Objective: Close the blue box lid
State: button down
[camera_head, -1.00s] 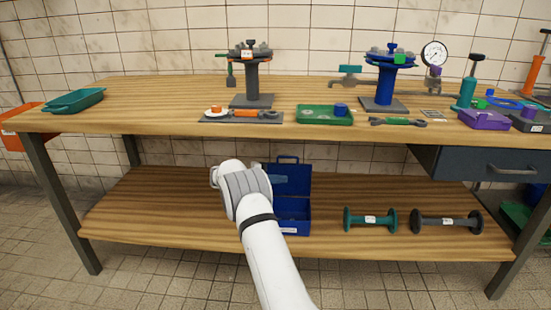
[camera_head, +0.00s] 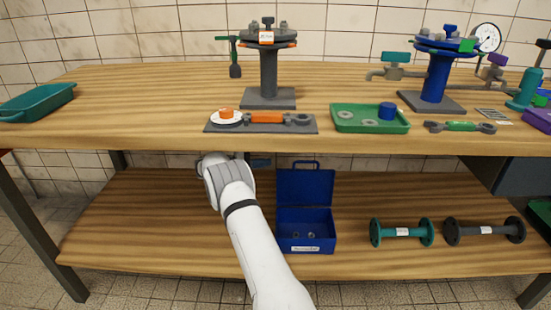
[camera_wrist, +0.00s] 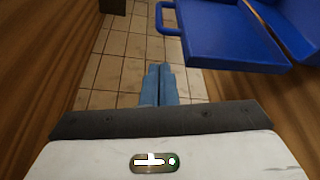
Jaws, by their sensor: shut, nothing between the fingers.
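The blue box (camera_head: 306,236) stands on the lower shelf of the workbench in the head view. Its lid (camera_head: 305,187) is raised and open at the back, with a handle on its top edge. A few small grey parts lie inside the box. In the wrist view the lid (camera_wrist: 222,35) is at the upper right, with its handle (camera_wrist: 165,18) pointing left. My gripper (camera_wrist: 161,70) is shut and empty there, apart from the lid and to its left.
The tabletop (camera_head: 180,95) overhangs the lower shelf (camera_head: 130,215) from above. A teal spool (camera_head: 402,232) and a dark spool (camera_head: 485,231) lie right of the box. The shelf left of my arm is clear.

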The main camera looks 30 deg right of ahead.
jog(key=b+x, duration=0.2)
jog(key=x, duration=0.7)
jog(key=shift+d+b, duration=0.3)
jog(key=shift+s, duration=0.15)
